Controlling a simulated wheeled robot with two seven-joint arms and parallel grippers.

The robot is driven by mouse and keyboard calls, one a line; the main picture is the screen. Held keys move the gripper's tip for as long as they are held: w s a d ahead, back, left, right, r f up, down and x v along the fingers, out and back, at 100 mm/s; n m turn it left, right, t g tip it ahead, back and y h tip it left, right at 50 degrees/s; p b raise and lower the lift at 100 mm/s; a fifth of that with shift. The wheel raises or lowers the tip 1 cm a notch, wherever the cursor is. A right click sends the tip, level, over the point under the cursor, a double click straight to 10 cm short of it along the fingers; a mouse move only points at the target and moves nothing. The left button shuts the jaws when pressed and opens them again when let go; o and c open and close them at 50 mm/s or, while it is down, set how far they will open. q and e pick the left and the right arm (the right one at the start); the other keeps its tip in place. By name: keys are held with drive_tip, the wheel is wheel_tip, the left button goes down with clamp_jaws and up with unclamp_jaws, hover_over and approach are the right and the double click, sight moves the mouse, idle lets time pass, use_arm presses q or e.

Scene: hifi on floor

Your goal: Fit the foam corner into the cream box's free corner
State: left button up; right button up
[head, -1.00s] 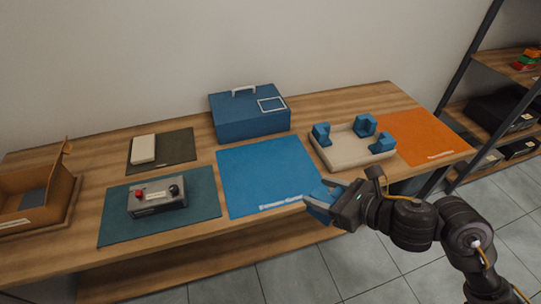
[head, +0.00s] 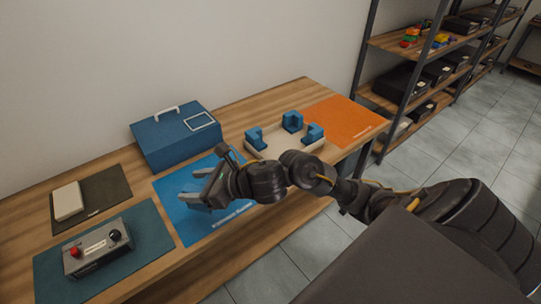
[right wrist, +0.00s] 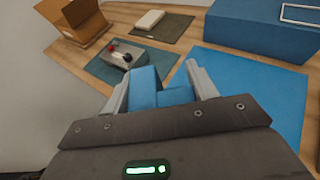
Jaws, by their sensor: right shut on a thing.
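The cream box (head: 283,141) stands on the table between the blue mat and the orange mat. Blue foam corners fill three of its corners: left (head: 255,138), back (head: 292,121) and right (head: 314,134). Its near corner is partly hidden by my right arm. My right gripper (head: 205,194) is above the blue mat, left of the box and apart from it. It is shut on a blue foam corner (right wrist: 147,92), which shows between its fingers in the right wrist view and is hard to make out in the head view. My left gripper is not in view.
A blue case (head: 175,140) with a handle stands at the back. A grey control box (head: 97,248) sits on the teal mat, and a pale block (head: 68,202) on the dark mat. An open cardboard box (right wrist: 75,20) shows in the wrist view. Shelves (head: 400,85) stand at right.

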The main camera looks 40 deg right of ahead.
drive_tip(key=w+d+m+t+h, duration=0.1)
drive_tip(key=w+d+m+h, duration=0.25)
drive_tip(key=d, duration=0.65)
drive_tip(key=w+d+m+t+h, duration=0.15)
drive_tip(key=d+m+h, duration=0.3)
drive_tip(key=d, duration=0.45)
drive_tip(key=shift+n+h, duration=0.3)
drive_tip(key=w+d+f+b, duration=0.1)
drive_tip(key=d+f, duration=0.3)
drive_tip(key=w+d+f+b, duration=0.2)
drive_tip(key=d+f, duration=0.2)
drive_tip(key=f, duration=0.1)
drive_tip(key=w+d+f+b, duration=0.1)
drive_tip(key=d+f+b, duration=0.1)
drive_tip(key=d+f, duration=0.3)
drive_tip(key=shift+w, duration=0.35)
drive_tip(key=shift+r, duration=0.15)
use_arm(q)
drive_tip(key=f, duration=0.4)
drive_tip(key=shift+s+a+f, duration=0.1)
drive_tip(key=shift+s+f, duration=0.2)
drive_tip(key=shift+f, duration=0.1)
